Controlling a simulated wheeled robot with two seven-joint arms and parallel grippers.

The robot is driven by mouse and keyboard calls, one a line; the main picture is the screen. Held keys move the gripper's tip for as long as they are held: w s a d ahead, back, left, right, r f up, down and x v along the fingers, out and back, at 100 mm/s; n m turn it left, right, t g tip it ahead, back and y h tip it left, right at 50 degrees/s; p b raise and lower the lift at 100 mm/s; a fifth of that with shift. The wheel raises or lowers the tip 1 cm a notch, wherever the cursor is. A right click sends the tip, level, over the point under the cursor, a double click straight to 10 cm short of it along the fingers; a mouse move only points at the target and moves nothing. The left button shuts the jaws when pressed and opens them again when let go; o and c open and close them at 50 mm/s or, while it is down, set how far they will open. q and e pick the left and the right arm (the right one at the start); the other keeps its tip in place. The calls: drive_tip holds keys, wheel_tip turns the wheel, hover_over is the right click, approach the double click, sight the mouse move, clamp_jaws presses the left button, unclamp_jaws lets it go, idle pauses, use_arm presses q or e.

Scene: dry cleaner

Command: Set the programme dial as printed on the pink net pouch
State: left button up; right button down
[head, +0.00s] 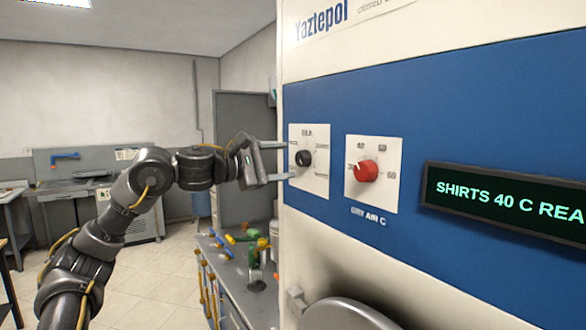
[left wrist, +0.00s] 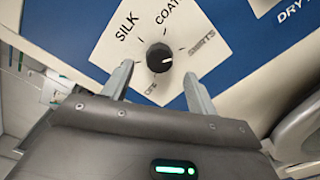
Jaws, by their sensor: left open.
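The programme dial is a small black knob (head: 304,158) on a white plate on the machine's blue panel. In the left wrist view the knob (left wrist: 159,58) has labels around it reading SILK, COAT, SHIRTS and what looks like OFF. Its white mark points right, toward the SHIRTS side. My left gripper (head: 280,161) is open just in front of the dial plate. In the left wrist view its two fingers (left wrist: 158,78) lie either side of the knob, apart from it. The pink net pouch and my right gripper are not in view.
A red dial (head: 366,171) marked DRY AIR C sits right of the black one. A display (head: 505,203) reads "SHIRTS 40 C REA", cut off at the edge. A round metal part (head: 347,314) juts out below. A grey bench (head: 232,275) with coloured tools stands left of the machine.

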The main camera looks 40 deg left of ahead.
use_arm(q)
drive_tip(key=b+v, duration=0.2)
drive_tip(key=v, duration=0.4)
drive_tip(key=shift+s, duration=0.3)
drive_tip(key=shift+f, duration=0.1)
